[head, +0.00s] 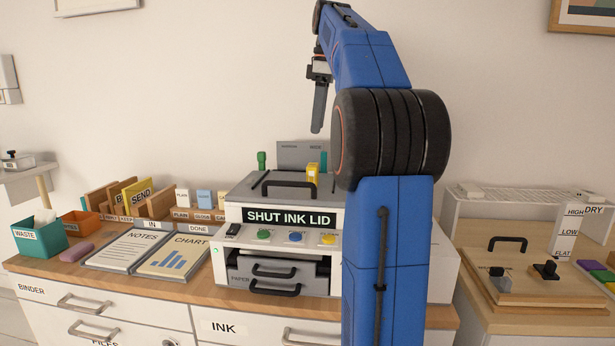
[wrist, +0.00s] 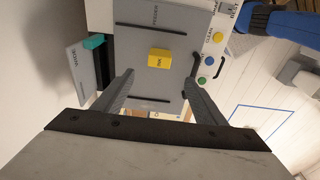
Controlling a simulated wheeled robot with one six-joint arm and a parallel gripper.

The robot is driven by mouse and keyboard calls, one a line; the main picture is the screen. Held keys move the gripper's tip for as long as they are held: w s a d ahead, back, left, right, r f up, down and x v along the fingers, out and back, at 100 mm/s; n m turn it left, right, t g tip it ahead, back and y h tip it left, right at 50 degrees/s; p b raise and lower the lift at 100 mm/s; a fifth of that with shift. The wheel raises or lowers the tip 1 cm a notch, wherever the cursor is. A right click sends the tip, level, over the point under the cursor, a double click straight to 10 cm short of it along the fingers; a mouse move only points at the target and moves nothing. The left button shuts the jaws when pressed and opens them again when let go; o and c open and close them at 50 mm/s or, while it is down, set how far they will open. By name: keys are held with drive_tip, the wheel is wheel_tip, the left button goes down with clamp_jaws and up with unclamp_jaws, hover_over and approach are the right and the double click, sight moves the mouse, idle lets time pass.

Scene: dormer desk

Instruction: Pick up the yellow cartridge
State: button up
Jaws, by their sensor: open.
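The yellow cartridge (head: 312,171) stands on top of the grey printer lid (head: 262,190), right of the lid's black handle. In the wrist view the yellow cartridge (wrist: 159,60) shows as a small yellow block with dark lettering on the grey lid. My gripper (head: 318,130) hangs above and behind the printer, pointing down. In the wrist view my gripper (wrist: 163,88) has its two grey fingers spread wide, with nothing held between them. The cartridge lies beyond the fingertips, roughly centred between them, and apart from them.
A green item (head: 261,160) stands at the lid's back left, and a teal block (wrist: 94,42) shows near the upright grey panel (head: 303,155). The printer's front has coloured buttons (head: 295,237). Notes and chart boards (head: 180,256) lie left; a wooden-lidded box (head: 530,275) stands right.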

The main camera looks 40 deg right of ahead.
sight(313, 165)
drive_tip(key=f, duration=0.9)
drive_tip(key=w+f, duration=0.1)
drive_tip(key=f, duration=0.4)
drive_tip(key=shift+w+a+f, duration=0.1)
drive_tip(key=shift+a+f, duration=0.2)
drive_tip(key=shift+a, duration=0.1)
drive_tip(key=c, duration=1.1)
